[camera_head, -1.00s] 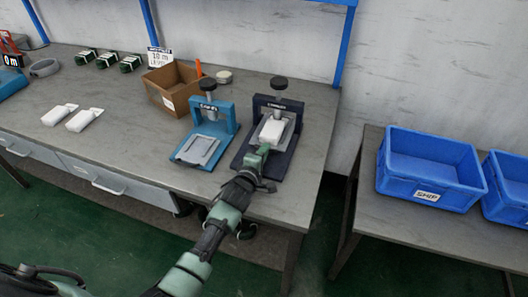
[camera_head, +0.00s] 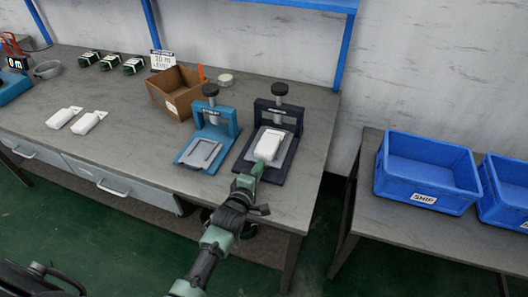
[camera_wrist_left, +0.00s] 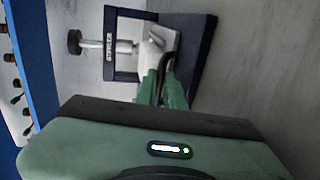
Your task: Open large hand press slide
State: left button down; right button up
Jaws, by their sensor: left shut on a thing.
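The large hand press (camera_head: 291,110) is dark navy and stands near the right end of the workbench. Its slide sticks out at the front and bears a white block (camera_head: 269,144). My left gripper (camera_head: 258,169) is at the front of the press, shut on the front end of the slide. In the left wrist view the gripper's green fingers (camera_wrist_left: 163,88) reach to the slide, with the press frame (camera_wrist_left: 193,60) behind; the fingers hide most of the gripped part. My right gripper is not in view.
A smaller blue press (camera_head: 222,112) stands just left of the large one. A cardboard box (camera_head: 170,98) is behind it. Two white pieces (camera_head: 86,123) lie at the left. Blue crates (camera_head: 425,170) stand on a separate table at the right.

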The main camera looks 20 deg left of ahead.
pick_arm(q)
jog(key=p+v, duration=0.1)
jog(key=v, duration=0.1)
jog(key=f+v, duration=0.1)
jog(key=v, duration=0.2)
jog(key=shift+s+p, duration=0.3)
jog(key=shift+p, duration=0.05)
jog(key=shift+f, duration=0.1)
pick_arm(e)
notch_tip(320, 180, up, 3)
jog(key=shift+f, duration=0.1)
pick_arm(q)
jog(key=c, duration=1.8)
grip_release()
jog(key=shift+w, duration=0.1)
jog(key=v, duration=0.7)
jog(key=shift+s+b, duration=0.3)
jog(key=shift+s, duration=0.1)
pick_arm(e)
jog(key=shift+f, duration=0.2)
